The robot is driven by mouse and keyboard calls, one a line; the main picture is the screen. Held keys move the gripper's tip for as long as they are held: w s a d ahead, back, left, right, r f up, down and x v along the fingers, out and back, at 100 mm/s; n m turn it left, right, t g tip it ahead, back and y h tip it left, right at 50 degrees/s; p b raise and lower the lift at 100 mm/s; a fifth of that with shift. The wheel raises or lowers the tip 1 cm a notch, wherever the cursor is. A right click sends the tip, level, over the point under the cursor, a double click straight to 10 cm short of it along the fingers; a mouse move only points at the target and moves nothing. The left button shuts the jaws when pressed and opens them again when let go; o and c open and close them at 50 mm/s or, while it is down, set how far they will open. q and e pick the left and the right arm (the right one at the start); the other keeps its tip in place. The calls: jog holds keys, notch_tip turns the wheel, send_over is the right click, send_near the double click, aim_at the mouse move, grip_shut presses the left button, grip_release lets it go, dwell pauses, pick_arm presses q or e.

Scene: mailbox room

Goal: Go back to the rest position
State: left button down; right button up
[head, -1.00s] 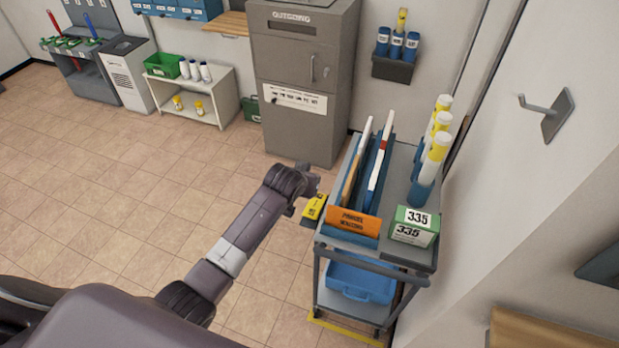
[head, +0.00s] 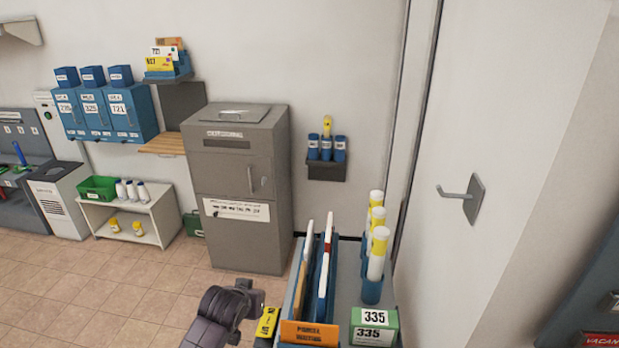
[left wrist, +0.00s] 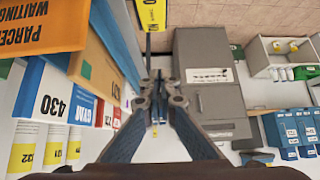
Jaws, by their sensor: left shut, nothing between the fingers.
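My left gripper (head: 258,295) is low in the head view, just left of the cart (head: 345,290), near a yellow labelled item (head: 267,322) at the cart's side. In the left wrist view the two fingers (left wrist: 155,82) meet at the tips with nothing between them. The yellow item also shows in the left wrist view (left wrist: 152,14), beyond the fingertips. My right gripper is in neither view.
A grey outgoing cabinet (head: 238,185) stands behind. Open floor lies left.

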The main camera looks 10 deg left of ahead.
pick_arm(q)
jog(key=s+f+m+g, duration=0.2)
jog(key=s+g, duration=0.3)
jog(key=s, duration=3.1)
notch_tip(320, 180, down, 28)
jog(key=s+r+g+b, duration=0.1)
jog(key=b, duration=0.2)
jog(key=s+a+f+g+b, duration=0.1)
jog(key=s+a+f+b, duration=0.1)
jog(key=s+f, duration=1.6)
notch_tip(320, 180, down, 4)
jog(key=shift+a+r+g+b, duration=0.1)
jog(key=shift+a+g+b, duration=0.25)
jog(key=shift+b, duration=0.3)
